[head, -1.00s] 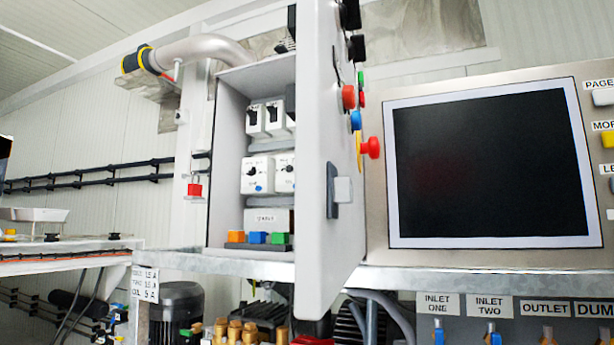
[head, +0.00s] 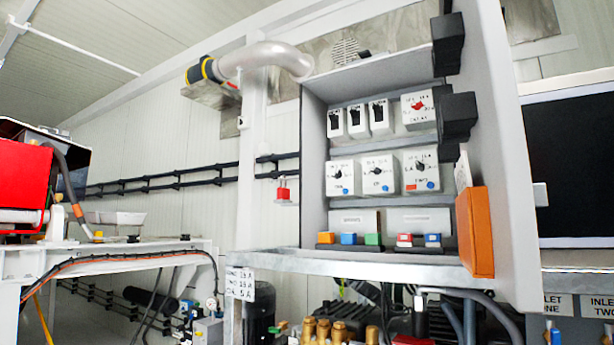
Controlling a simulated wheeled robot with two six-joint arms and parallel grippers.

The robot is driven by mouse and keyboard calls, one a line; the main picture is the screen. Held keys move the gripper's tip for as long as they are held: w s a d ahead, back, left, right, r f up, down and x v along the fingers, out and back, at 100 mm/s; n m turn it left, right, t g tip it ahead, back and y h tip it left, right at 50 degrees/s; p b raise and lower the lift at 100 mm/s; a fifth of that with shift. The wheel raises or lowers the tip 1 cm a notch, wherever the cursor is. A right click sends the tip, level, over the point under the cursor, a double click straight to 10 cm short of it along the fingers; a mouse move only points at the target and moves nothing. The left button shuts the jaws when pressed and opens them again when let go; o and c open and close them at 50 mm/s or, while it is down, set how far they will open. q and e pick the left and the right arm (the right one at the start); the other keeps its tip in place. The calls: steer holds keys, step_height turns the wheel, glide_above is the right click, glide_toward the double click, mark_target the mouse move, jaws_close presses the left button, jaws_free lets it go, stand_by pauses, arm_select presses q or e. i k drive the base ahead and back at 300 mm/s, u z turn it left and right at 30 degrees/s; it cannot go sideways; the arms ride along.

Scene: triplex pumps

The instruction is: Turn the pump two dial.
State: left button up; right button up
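An open grey electrical cabinet (head: 313,170) stands right of centre in the head view. Its middle row holds three white modules with black dials: a left dial (head: 339,176), a middle dial (head: 378,173) and a right dial (head: 420,168). Each has a blue spot below it. The lettering on the modules is too small to read surely, so I cannot tell by label which one is pump two. A white card (head: 240,284) below the cabinet carries lines that seem to read one, two and oil with amp values. Neither of my grippers is in view.
The cabinet door (head: 510,150) stands open on the right, partly covering the dark screen (head: 578,170). Black switches (head: 358,120) and a red dial (head: 417,106) sit above the dials. Coloured terminal blocks (head: 373,239) sit below. A metal ledge (head: 350,268) runs in front.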

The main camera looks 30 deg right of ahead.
mark_target(420, 166)
steer(key=u, duration=1.45)
steer(key=i, duration=1)
steer(key=z, duration=3.35)
